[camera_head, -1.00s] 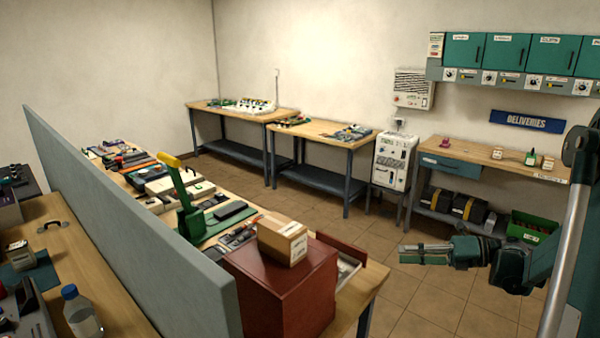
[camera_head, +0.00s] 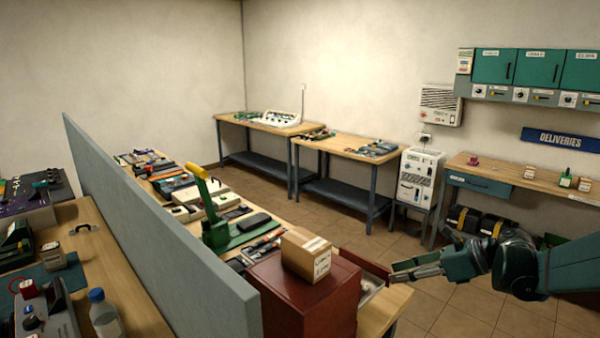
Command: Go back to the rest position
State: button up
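My gripper (camera_head: 396,271) is at the lower right, on the end of my dark green arm, with its fingers pointing left. In the picture its fingertips lie just right of the dark red cabinet (camera_head: 300,300) and its open drawer (camera_head: 366,268). I cannot tell whether they touch anything there. No object shows between the fingers. The gap between the fingers is too small and dark to judge.
A cardboard box (camera_head: 306,255) sits on the red cabinet. A grey partition (camera_head: 165,220) divides the left benches. A delivery bench (camera_head: 520,178) stands at the right, with batteries below, partly behind my arm. Tiled floor (camera_head: 440,315) is free in front.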

jog(key=s+a+r+n+h, duration=0.1)
jog(key=s+a+n+h, duration=0.1)
jog(key=s+a+n, duration=0.3)
jog(key=s+a+n+h, duration=0.3)
jog(key=s+n, duration=0.3)
jog(key=s, duration=0.1)
jog(key=s+n+t+h, duration=0.2)
jog(key=s+n+h, duration=0.2)
jog(key=s+n, duration=1)
jog(key=shift+s+d+f+n+h, duration=0.3)
jog(key=shift+d+n+h, duration=0.1)
jog(key=shift+n, duration=0.4)
dwell(1.7)
